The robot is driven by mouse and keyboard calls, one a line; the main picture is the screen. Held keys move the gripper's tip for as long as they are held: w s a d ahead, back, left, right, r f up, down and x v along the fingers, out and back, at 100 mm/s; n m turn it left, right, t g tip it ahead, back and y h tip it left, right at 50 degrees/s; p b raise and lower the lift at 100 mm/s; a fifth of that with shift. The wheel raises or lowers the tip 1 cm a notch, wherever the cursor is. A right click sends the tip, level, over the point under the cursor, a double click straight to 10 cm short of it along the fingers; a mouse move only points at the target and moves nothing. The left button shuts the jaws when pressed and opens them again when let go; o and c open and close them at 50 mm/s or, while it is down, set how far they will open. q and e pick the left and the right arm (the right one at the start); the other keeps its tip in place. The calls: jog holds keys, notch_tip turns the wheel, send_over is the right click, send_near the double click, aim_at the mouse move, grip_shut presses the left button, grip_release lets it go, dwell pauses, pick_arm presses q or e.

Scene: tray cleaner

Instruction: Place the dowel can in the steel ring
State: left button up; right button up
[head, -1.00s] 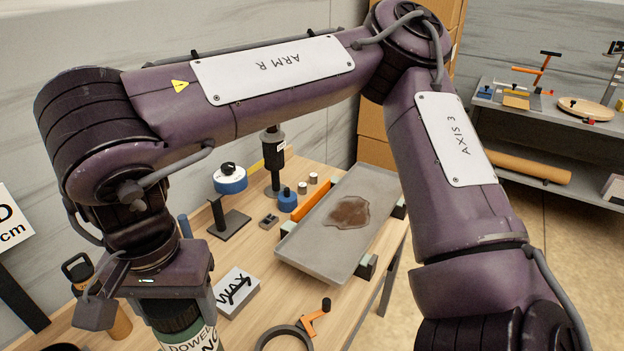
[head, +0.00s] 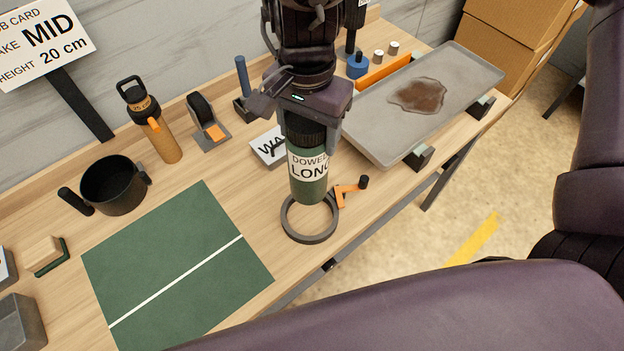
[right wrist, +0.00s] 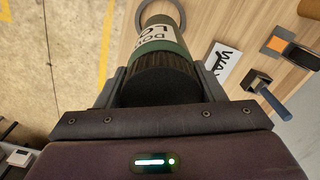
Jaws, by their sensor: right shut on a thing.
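The dowel can (head: 308,180) is a green cylinder with a black lid and a white label reading DOWEL LONG. My right gripper (head: 306,122) is shut on it at the lid end and holds it about upright, label facing the head camera. The steel ring (head: 312,240) is a dark flat ring on the bench. The can's lower end appears just above the ring and overlaps its far rim in the head view; the exact gap is unclear. In the right wrist view, the ring (right wrist: 181,14) shows beyond the can (right wrist: 160,45). My left gripper is not in view.
An orange clamp handle (head: 345,192) sits at the ring's right. A WAX block (head: 267,148) lies behind the can. A grey tray (head: 375,140) stands at right, a green mat (head: 165,255) and a black mug (head: 112,187) at left. The bench's front edge is close to the ring.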

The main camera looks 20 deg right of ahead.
aim_at(309, 177)
notch_tip(309, 177, down, 12)
jog(key=shift+f, duration=0.55)
jog(key=o, duration=1.1)
jog(key=shift+f, duration=0.15)
jog(key=o, duration=0.4)
